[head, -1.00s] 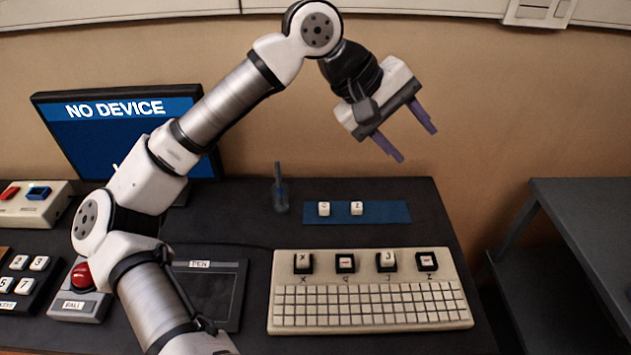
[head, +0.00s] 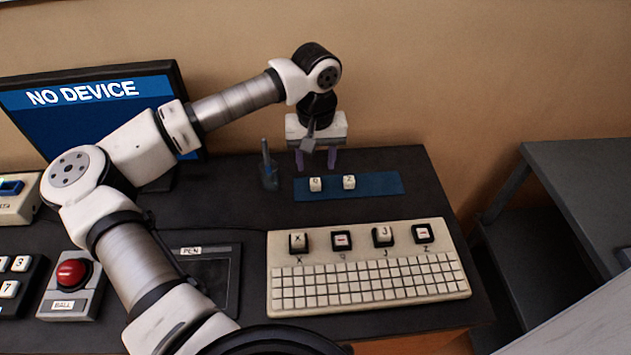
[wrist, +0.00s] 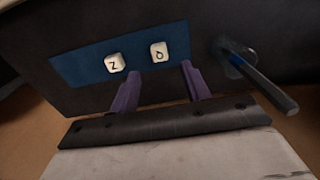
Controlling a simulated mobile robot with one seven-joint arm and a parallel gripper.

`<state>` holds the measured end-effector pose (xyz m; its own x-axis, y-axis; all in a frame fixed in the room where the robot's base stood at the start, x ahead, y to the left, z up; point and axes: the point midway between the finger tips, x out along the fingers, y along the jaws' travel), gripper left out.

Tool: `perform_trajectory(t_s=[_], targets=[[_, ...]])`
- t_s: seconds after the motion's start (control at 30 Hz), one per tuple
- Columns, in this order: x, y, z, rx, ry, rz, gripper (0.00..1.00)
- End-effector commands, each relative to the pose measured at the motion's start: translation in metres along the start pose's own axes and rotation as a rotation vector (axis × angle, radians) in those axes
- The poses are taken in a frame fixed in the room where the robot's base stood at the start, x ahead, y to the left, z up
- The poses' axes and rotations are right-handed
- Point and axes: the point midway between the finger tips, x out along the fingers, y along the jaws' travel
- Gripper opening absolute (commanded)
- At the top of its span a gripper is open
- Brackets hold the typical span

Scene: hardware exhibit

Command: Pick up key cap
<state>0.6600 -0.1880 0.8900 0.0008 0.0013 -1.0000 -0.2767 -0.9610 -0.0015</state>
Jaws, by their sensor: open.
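Two white key caps lie on a blue mat (head: 385,184). The left one, the Q key cap (head: 315,184), and the right one, the Z key cap (head: 349,182), sit side by side with a gap. In the wrist view the Z key cap (wrist: 115,62) is on the left and the Q key cap (wrist: 158,52) is on the right. My gripper (head: 316,166) points down just behind the mat, open and empty. In the wrist view its purple fingers (wrist: 158,77) are spread, and both caps lie beyond the tips. No contact shows.
A pen in a stand (head: 267,168) is left of the mat. A cream keyboard (head: 368,287) with several larger keys is in front. A monitor (head: 100,118) stands at the back left, a red ball device (head: 72,274) at the front left.

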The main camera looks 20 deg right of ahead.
Motion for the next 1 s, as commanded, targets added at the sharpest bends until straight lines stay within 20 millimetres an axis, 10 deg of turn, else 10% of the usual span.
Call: perform_trajectory(t_s=[0.67,1.0], targets=[[0.052,-0.001,0.007,-0.001,0.0,0.002,0.47],[0.051,-0.001,0.007,-0.001,0.0,0.001,0.03]])
